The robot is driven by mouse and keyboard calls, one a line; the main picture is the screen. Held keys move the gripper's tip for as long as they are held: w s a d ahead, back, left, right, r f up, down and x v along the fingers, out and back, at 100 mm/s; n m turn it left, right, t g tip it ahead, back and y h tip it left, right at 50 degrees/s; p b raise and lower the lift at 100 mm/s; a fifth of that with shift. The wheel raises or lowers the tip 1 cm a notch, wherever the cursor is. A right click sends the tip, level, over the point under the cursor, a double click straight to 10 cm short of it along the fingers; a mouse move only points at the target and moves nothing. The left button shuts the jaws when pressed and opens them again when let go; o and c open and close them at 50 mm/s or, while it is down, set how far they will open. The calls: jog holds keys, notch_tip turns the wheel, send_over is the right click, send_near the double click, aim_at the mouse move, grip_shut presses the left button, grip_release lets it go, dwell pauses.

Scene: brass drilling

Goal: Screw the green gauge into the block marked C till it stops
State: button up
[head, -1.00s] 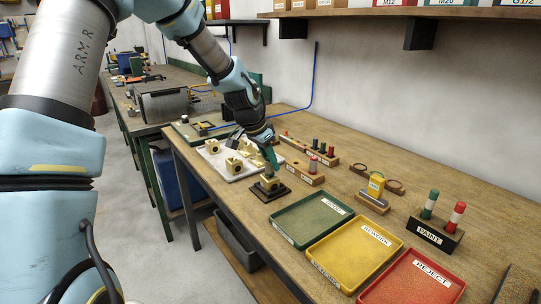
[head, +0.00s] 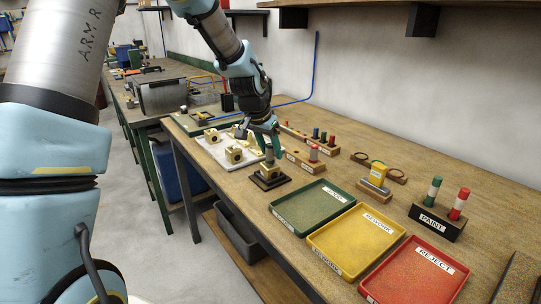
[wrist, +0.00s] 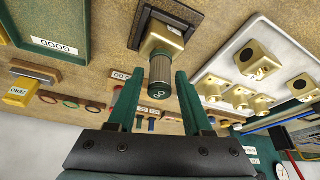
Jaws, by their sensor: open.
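The green gauge (wrist: 160,72) is a knurled grey cylinder with a green end marked GO. It stands upright in the top of a brass block (wrist: 168,32), and also shows in the head view (head: 269,154). How deep its thread sits is hidden. The block has a small label too small to read and sits in a dark square fixture (head: 257,181) at the bench's front edge. My gripper (wrist: 157,82) is open, with one green finger on each side of the gauge and gaps showing between. It comes down from above in the head view (head: 269,147).
A pale tray (head: 215,152) with several brass blocks lies left of the fixture. A wooden rack (head: 302,161) with a red gauge stands behind it. Green (head: 300,214), yellow (head: 340,250) and red (head: 400,283) trays lie to the right. A paint stand (head: 436,222) is farther right.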

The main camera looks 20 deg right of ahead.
jog(key=n+t+b, duration=0.1)
jog(key=n, duration=0.3)
jog(key=shift+y, duration=0.4)
jog(key=n, duration=0.2)
jog(key=n+t+y+p, duration=0.1)
jog(key=n, duration=0.1)
jog(key=shift+w+r+y, duration=0.1)
jog(key=shift+r+y, duration=0.05)
jog(key=shift+y, duration=0.15)
jog(key=shift+a+n, duration=0.15)
jog(key=shift+n, duration=0.45)
